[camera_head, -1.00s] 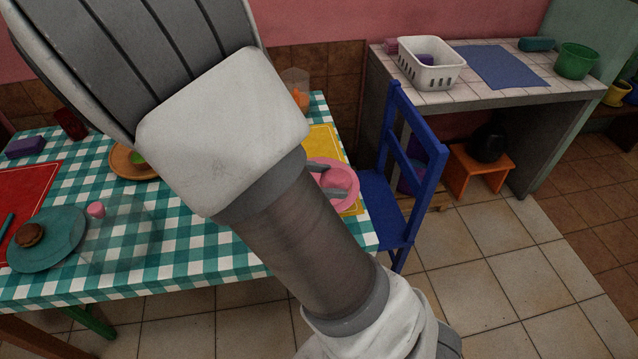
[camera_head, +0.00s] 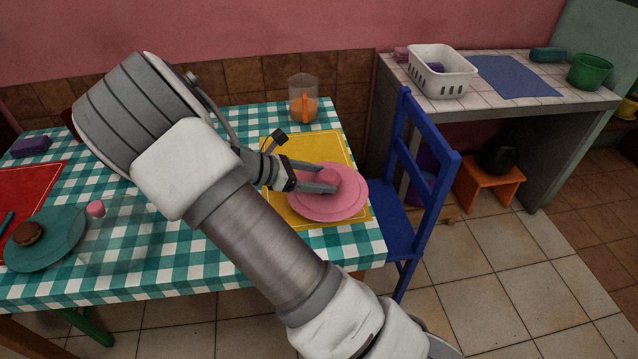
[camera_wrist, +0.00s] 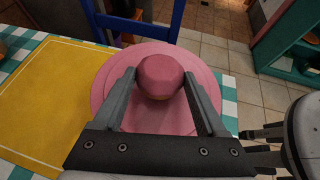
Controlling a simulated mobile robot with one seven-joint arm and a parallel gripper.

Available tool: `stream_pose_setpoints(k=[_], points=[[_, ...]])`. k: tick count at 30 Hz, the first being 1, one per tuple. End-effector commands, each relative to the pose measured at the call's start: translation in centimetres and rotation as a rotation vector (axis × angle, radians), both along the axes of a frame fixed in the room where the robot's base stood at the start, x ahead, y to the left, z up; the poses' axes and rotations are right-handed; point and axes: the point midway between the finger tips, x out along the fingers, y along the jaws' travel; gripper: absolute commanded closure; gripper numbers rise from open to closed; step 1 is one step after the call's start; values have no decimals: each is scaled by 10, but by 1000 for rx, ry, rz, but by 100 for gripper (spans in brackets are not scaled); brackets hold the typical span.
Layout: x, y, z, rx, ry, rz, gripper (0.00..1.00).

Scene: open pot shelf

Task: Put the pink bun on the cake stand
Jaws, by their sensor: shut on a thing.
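The pink bun (camera_head: 327,177) is between the fingers of my gripper (camera_head: 325,180), over the pink plate (camera_head: 345,205). In the wrist view the round bun (camera_wrist: 160,72) sits between both fingertips (camera_wrist: 160,82), with the pink plate (camera_wrist: 120,75) below it. I cannot tell whether the bun still touches the plate. My gripper is shut on the bun. A faint clear, glass-like shape (camera_head: 112,240) stands on the checked cloth at the left, partly hard to make out.
A yellow mat (camera_head: 305,150) lies under the plate, with a jug (camera_head: 304,98) behind. A teal plate (camera_head: 50,245) with a brown bun (camera_head: 27,233) and a small pink object (camera_head: 95,208) are at the left. A blue chair (camera_head: 430,200) stands close by on the right.

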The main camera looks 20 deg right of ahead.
Motion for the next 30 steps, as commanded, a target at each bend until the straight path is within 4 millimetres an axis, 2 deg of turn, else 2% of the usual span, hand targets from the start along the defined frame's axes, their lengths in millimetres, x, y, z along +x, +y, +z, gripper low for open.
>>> stream_pose_setpoints(k=[2,8,9,12,22,26,30], points=[[0,0,-11,-1,0,1,81],[0,0,-11,2,-1,0,81],[0,0,-11,2,0,1,19],[0,0,-11,2,-1,0,1],[0,5,-7,1,-2,1,0],[0,21,3,3,-2,2,0],[1,48,18,2,-2,4,0]])
